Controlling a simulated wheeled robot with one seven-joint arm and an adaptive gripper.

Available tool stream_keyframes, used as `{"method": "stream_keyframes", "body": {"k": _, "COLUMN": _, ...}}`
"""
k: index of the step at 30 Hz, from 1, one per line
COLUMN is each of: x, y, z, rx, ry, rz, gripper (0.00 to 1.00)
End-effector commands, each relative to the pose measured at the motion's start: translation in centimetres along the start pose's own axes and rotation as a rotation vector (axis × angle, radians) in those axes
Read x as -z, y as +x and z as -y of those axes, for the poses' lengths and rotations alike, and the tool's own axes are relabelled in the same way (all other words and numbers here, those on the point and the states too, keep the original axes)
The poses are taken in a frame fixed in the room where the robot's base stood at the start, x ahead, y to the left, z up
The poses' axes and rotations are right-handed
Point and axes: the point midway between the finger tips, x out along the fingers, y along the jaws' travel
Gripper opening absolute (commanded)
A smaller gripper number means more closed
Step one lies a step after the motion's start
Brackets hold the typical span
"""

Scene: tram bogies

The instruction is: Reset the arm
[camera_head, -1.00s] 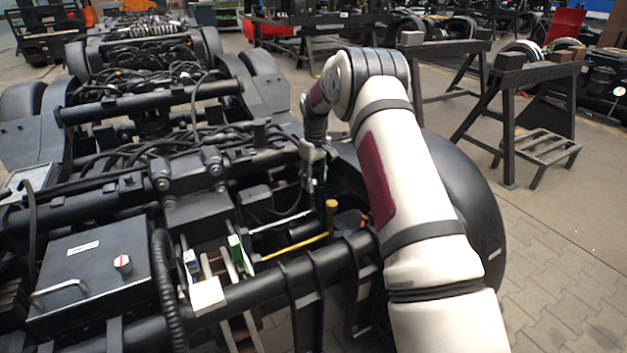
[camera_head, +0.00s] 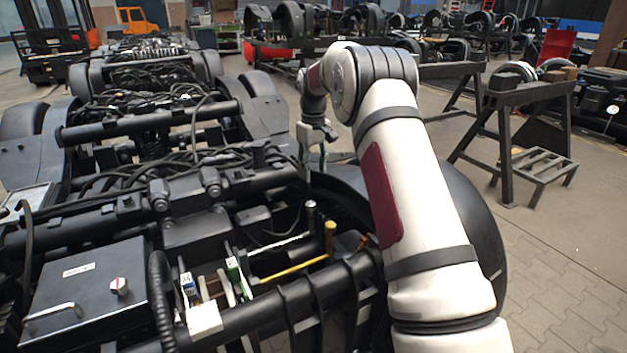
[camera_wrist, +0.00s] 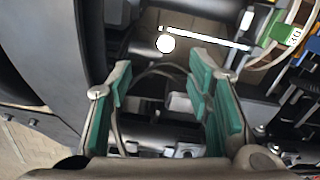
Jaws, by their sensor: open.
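My arm (camera_head: 400,170) reaches up from the lower right in the head view and bends over at the top. My gripper (camera_head: 316,150) hangs down at its end, above the right side of the black bogie (camera_head: 290,290). In the wrist view my gripper (camera_wrist: 160,95) is open, with green-padded fingers spread apart and nothing between them. Below it are black bogie parts and a bright round rod end (camera_wrist: 165,43). In the head view a grey-tipped rod (camera_head: 311,212) and a yellow handle (camera_head: 329,235) stand below the gripper, apart from it.
A black box with a red-and-white knob (camera_head: 119,286) sits on the bogie at left. Green (camera_head: 234,270) and white (camera_head: 205,318) labelled pieces lie by the yellow bar. A black trestle (camera_head: 510,125) stands at right. Paved floor (camera_head: 560,270) at lower right is clear.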

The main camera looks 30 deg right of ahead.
Motion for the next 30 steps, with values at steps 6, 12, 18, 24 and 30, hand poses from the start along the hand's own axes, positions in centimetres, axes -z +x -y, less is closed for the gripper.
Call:
{"method": "stream_keyframes", "body": {"k": 6, "x": 0.0, "y": -0.5, "z": 0.0, "rx": 0.0, "ry": 0.0, "rz": 0.0, "gripper": 0.46}}
{"method": "stream_keyframes", "body": {"k": 12, "x": 0.0, "y": -0.5, "z": 0.0, "rx": 0.0, "ry": 0.0, "rz": 0.0, "gripper": 0.46}}
{"method": "stream_keyframes", "body": {"k": 18, "x": 0.0, "y": -0.6, "z": 0.1, "rx": 0.0, "ry": 0.0, "rz": -0.001, "gripper": 0.46}}
{"method": "stream_keyframes", "body": {"k": 24, "x": -1.3, "y": -3.8, "z": 2.1, "rx": -0.007, "ry": 0.004, "rz": -0.005, "gripper": 0.46}}
{"method": "stream_keyframes", "body": {"k": 30, "x": -5.7, "y": -10.2, "z": 7.1, "rx": -0.018, "ry": 0.022, "rz": -0.007, "gripper": 0.46}}
